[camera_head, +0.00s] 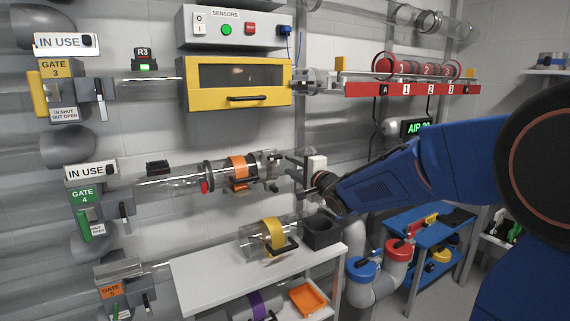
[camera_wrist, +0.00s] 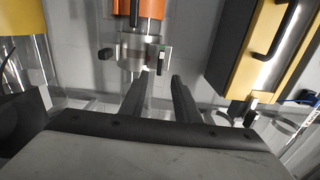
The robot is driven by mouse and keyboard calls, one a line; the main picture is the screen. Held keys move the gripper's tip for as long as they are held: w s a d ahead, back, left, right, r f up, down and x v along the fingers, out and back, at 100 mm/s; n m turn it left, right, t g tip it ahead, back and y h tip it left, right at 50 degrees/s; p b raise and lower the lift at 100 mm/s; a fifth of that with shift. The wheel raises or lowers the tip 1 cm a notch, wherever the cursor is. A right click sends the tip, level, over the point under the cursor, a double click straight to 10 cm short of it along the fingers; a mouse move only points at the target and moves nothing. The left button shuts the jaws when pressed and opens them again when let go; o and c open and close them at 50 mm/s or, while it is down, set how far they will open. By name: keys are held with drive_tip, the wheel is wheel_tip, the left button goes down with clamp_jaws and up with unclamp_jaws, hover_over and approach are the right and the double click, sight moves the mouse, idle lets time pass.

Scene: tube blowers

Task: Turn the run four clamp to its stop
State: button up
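The run four clamp (camera_head: 264,165) is a metal collar at the right end of the clear run four tube (camera_head: 175,180), right of an orange carrier (camera_head: 238,168). In the wrist view the clamp (camera_wrist: 138,48) shows as a clear and metal collar below the orange carrier (camera_wrist: 150,28). A dark knob (camera_wrist: 106,54) sticks out on its left and a small lever with a green mark (camera_wrist: 162,62) on its right. My gripper (camera_head: 284,172) is just right of the clamp. In the wrist view my gripper (camera_wrist: 158,84) is open and empty, its fingers apart, pointing at the clamp without visible contact.
A yellow box with a window (camera_head: 238,84) and a sensor panel (camera_head: 232,27) are above. A white bench (camera_head: 215,275) below holds a clear tube with a yellow carrier (camera_head: 272,236) and a black bin (camera_head: 322,232). A red numbered rack (camera_head: 412,88) is at upper right.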

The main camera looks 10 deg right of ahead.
drive_tip(key=v, duration=0.8)
drive_tip(key=shift+s, duration=0.4)
drive_tip(key=shift+d, duration=0.2)
drive_tip(key=s+d+f+n+g+h, duration=0.3)
drive_tip(key=s+d+f, duration=0.1)
drive_tip(key=s, duration=0.3)
drive_tip(key=s+d+f+n+g+h, duration=0.2)
drive_tip(key=s+d+f+h, duration=0.2)
drive_tip(key=s, duration=0.3)
drive_tip(key=s+a+f+n+g, duration=0.1)
drive_tip(key=s+f+n+g, duration=0.1)
drive_tip(key=s, duration=0.5)
drive_tip(key=s+a+f+n+g+y, duration=0.1)
drive_tip(key=s+f+n+g, duration=0.2)
drive_tip(key=s, duration=0.5)
drive_tip(key=s+a+f+n+g, duration=0.1)
drive_tip(key=s+f+n, duration=0.3)
drive_tip(key=s, duration=0.4)
drive_tip(key=shift+s+f+n+g, duration=0.2)
drive_tip(key=shift+f+n+g, duration=0.1)
drive_tip(key=shift+f+g, duration=0.5)
drive_tip(key=shift+a+f, duration=0.1)
